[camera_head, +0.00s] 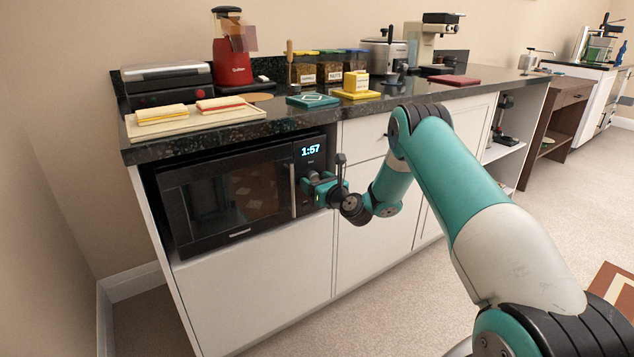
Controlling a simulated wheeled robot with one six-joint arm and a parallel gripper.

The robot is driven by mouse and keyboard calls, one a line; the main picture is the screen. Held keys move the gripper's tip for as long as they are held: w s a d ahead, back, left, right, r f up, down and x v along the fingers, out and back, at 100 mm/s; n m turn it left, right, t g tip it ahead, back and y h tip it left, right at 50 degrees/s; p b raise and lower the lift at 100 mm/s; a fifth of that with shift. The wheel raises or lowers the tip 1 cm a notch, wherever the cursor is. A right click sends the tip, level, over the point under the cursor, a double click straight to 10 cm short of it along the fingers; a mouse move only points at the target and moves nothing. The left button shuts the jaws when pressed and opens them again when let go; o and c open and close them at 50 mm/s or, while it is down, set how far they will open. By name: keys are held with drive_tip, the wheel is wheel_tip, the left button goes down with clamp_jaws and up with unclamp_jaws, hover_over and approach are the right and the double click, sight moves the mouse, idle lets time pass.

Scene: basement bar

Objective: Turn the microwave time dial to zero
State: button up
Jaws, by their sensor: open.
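A black microwave (222,195) sits in an open bay under the dark countertop, with its door shut and a vertical handle (293,190). Its display (311,150) reads 1:57 in light blue digits at the top of the right control panel. My gripper (308,184) is at the lower part of that panel, just right of the handle. It is open. The time dial is hidden behind my gripper, and I cannot tell whether the fingers touch it.
The countertop (290,118) above holds a tray (195,122) with two sandwiches, a black grill (165,84), a red blender (232,62) and coffee machines. White cabinet doors (365,225) stand right of the microwave. The floor in front is clear.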

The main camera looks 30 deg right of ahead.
drive_tip(key=c, duration=0.9)
